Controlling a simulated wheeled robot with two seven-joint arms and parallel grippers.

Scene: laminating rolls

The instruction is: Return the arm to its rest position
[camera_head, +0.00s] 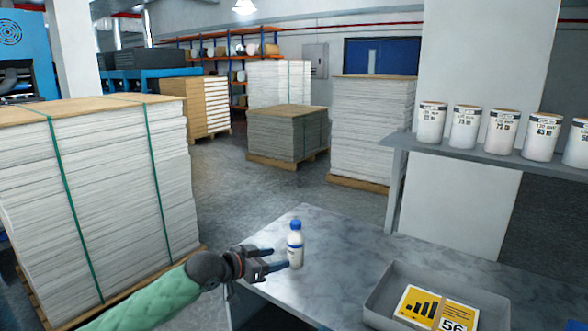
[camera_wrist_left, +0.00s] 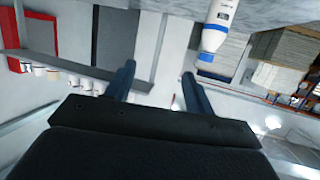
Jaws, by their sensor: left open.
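My left gripper (camera_head: 275,259) comes in from the left over the near edge of the grey table (camera_head: 345,262). Its two fingers are open with nothing between them; they also show apart in the left wrist view (camera_wrist_left: 158,80). A small white bottle (camera_head: 295,247) with a blue cap and a blue band stands upright on the table just past the fingertips. In the left wrist view the bottle (camera_wrist_left: 218,22) appears upside down, beyond and to the right of the fingers, outside the gap. My right gripper is not in view.
A grey tray (camera_head: 380,299) with a yellow and white printed item lies on the table at front right. Several labelled white rolls (camera_head: 465,128) stand on a shelf (camera_head: 455,150) at right. A tall paper stack (camera_head: 105,180) is at left. The table's middle is clear.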

